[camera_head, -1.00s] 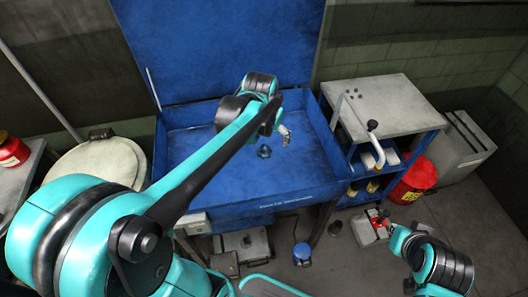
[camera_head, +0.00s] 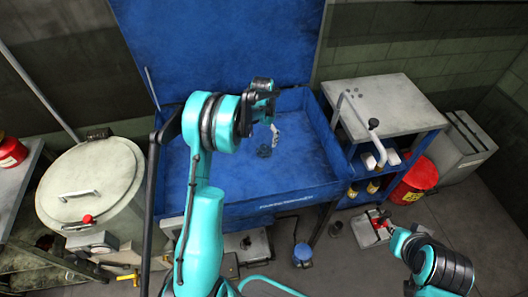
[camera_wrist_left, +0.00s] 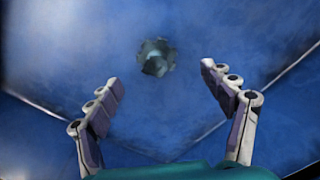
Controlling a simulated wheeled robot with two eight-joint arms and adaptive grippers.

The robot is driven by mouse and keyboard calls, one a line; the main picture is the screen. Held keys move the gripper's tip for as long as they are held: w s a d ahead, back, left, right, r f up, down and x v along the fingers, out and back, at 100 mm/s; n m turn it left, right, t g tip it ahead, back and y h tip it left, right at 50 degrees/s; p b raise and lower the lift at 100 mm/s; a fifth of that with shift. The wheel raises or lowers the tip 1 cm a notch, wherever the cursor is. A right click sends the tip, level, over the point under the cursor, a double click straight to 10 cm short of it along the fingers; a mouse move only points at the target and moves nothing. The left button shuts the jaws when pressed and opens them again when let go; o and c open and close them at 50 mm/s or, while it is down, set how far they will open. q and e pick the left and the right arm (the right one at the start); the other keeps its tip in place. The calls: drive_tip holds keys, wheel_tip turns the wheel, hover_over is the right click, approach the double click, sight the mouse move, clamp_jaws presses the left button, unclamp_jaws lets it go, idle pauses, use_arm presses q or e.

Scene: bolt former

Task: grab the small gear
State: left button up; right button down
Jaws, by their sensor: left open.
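The small gear (camera_head: 264,151) is a dark toothed piece lying on the floor of the blue basin (camera_head: 300,180). In the left wrist view the gear (camera_wrist_left: 155,57) shows ahead of the fingers, roughly midway between them, with a raised hub in its middle. My left gripper (camera_head: 274,133) is over the basin just above the gear in the head view. In the wrist view its fingers (camera_wrist_left: 160,75) are spread and empty, with the gear beyond the fingertips and apart from them.
The basin's walls surround the gear, and its raised blue lid (camera_head: 220,50) stands behind. A grey-topped cabinet (camera_head: 385,103) with a bent tap-like pipe (camera_head: 368,135) is to the right. A round lidded drum (camera_head: 95,185) is on the left. The basin floor around the gear looks clear.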

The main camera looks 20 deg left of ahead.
sight(264, 147)
use_arm(q)
drive_tip(key=f+b, duration=0.1)
drive_tip(key=f, duration=0.3)
drive_tip(key=f+b, duration=0.1)
drive_tip(key=f, duration=0.1)
drive_tip(key=shift+w+d+f+b, duration=0.1)
drive_tip(key=shift+d+f+b, duration=0.15)
drive_tip(key=shift+f+b, duration=0.05)
drive_tip(key=shift+r, duration=0.1)
drive_tip(key=shift+c, duration=0.9)
drive_tip(key=c, duration=1.5)
